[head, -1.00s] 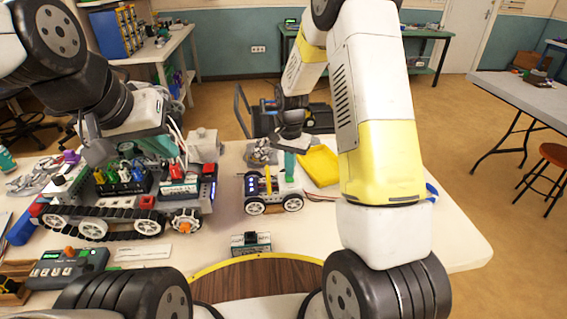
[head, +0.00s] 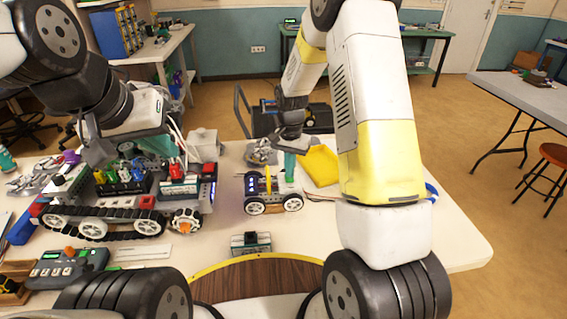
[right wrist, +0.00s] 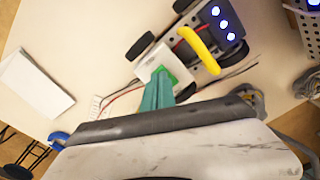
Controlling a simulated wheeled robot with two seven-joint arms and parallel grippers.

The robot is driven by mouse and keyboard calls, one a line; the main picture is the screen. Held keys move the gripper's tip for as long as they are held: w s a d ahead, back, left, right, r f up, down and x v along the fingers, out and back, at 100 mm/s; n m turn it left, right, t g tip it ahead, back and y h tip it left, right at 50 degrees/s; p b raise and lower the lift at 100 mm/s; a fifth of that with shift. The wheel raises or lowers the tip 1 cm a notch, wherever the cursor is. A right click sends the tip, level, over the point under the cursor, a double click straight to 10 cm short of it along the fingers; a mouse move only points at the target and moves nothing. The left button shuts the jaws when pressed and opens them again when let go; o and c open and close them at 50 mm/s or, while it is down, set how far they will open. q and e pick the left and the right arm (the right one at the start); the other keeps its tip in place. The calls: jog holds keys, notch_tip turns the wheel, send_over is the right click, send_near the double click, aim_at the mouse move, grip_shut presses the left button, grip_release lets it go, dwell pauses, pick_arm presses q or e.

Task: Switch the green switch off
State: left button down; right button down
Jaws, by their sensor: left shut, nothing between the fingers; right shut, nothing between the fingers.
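The green switch (right wrist: 172,78) sits on a white box (right wrist: 147,64) on a small wheeled car in the right wrist view. My right gripper's teal fingers (right wrist: 160,72) are shut and empty. Their tips are right at the switch and hide part of it; I cannot tell whether they touch it or which way it is set. In the head view, the right gripper (head: 290,176) points down at the back right of the small car (head: 272,196), and the switch is hidden. My left gripper (head: 160,150) is shut and empty over the tracked robot at left.
Blue lights (right wrist: 222,24) glow on the car, near a yellow arch (right wrist: 200,48). A tracked robot (head: 120,213) with coloured parts fills the table's left. A yellow block (head: 320,165) lies behind the car. A small green-grey module (head: 250,244) stands in front. The table's right front is clear.

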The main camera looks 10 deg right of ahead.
jog(key=shift+f, duration=0.85)
dwell(0.3)
jog(key=shift+r, duration=3.55)
jog(key=s+d+r+n+t+y, duration=0.2)
jog(key=s+r+n+t, duration=0.2)
jog(key=s+r, duration=1.45)
jog(key=s+r+n+t, duration=0.2)
jog(key=s+r, duration=0.1)
jog(key=s, duration=0.3)
jog(key=shift+s+d+r+n, duration=0.25)
jog(key=shift+s+r+n, duration=0.05)
